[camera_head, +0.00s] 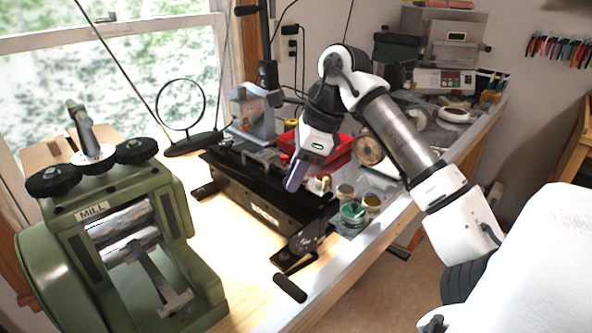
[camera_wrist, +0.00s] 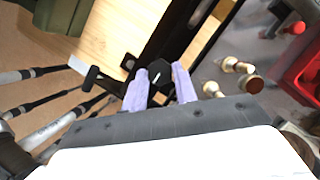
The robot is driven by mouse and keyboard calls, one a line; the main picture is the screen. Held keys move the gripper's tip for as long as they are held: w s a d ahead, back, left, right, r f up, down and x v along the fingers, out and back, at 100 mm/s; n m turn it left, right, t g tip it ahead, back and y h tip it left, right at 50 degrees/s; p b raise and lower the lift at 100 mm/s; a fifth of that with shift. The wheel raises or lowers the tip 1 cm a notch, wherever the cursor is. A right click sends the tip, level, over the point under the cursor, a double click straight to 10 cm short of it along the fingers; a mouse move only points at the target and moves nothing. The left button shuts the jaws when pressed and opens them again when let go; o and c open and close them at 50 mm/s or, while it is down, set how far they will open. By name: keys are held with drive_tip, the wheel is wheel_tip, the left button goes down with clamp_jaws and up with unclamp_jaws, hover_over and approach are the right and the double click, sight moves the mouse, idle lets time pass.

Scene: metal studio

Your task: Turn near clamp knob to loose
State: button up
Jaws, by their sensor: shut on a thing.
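The near clamp knob (camera_wrist: 164,70) shows in the wrist view as a dark, faceted knob with a short white mark on its face. My gripper (camera_wrist: 160,82) has its two pale purple fingers on either side of the knob, shut on it. In the head view my gripper (camera_head: 295,184) points down at the front side of the black bench machine (camera_head: 250,203). The knob is hidden behind the fingers there. I cannot tell from the mark how tight the knob is.
A green rolling mill (camera_head: 120,225) stands at the left. A crank handle (camera_head: 290,288) sticks out at the front. Small jars (camera_head: 353,212) and a red tray (camera_head: 335,155) lie close to the right of my gripper. Bare wood shows between mill and machine.

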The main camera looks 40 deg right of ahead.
drive_tip(key=o, duration=1)
drive_tip(key=shift+c, duration=0.2)
drive_tip(key=v, duration=1.3)
drive_tip(key=shift+s+r+p, duration=0.15)
drive_tip(key=shift+r+p, duration=0.15)
drive_tip(key=shift+r, duration=0.05)
